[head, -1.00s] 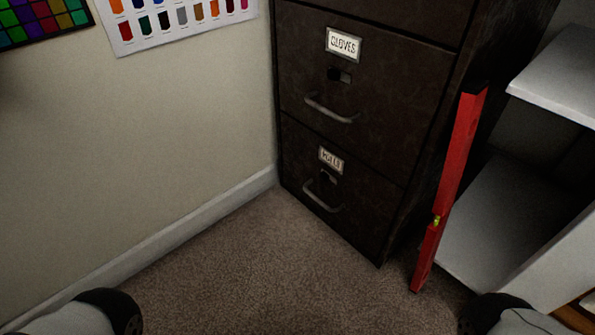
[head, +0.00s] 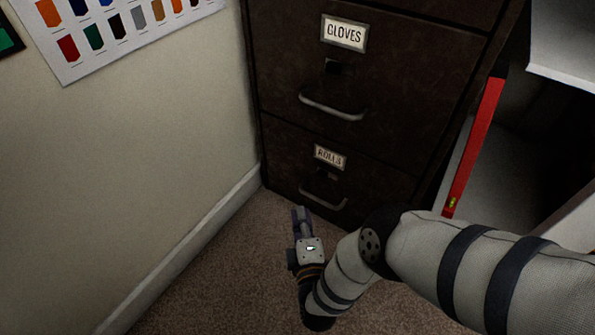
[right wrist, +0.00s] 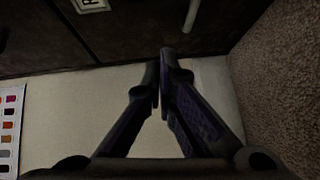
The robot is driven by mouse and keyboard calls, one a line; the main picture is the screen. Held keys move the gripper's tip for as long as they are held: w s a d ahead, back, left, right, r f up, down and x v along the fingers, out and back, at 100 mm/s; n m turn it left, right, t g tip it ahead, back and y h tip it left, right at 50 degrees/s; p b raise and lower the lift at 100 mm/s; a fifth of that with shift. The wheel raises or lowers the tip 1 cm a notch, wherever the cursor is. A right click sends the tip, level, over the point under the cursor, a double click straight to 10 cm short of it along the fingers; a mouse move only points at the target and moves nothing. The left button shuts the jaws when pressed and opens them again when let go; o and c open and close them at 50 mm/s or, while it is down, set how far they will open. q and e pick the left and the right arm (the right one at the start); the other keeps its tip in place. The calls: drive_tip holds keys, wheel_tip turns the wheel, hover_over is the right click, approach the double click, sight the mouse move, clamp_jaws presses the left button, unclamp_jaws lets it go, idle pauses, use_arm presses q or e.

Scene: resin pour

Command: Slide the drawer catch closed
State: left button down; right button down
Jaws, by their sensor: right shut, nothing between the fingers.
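The dark filing cabinet has a GLOVES drawer (head: 290,80) above a ROLLS drawer (head: 285,165), both pushed in. A small catch (head: 336,68) sits under the GLOVES label, and another small catch (head: 328,172) sits under the ROLLS label. Both are too small and dark to tell how far each is slid. My right gripper (head: 301,211) is shut and empty, low in front of the ROLLS drawer, left of its handle (head: 323,196) and apart from it. In the right wrist view its fingertips (right wrist: 163,58) meet in front of the wall. My left gripper is out of view.
A wall (head: 120,160) with a colour chart (head: 120,35) bounds the left side. A red level (head: 473,145) leans right of the cabinet, near a white shelf unit (head: 565,45). Bare carpet (head: 220,290) lies in front.

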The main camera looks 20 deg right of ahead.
sight(322, 174)
drive_tip(key=shift+w+d+r+t+h, duration=0.15)
drive_tip(key=shift+w+r+t+h, duration=0.35)
drive_tip(key=shift+w+r, duration=0.7)
drive_tip(key=shift+f, duration=0.1)
drive_tip(key=b+x, duration=0.5)
drive_tip(key=x, duration=0.5)
drive_tip(key=shift+w+b, duration=0.2)
drive_tip(key=shift+b, duration=0.1)
drive_tip(key=s+d, duration=0.2)
drive_tip(key=s, duration=0.1)
drive_tip(key=shift+d, duration=0.1)
drive_tip(key=shift+s+d, duration=0.1)
drive_tip(key=shift+s, duration=0.15)
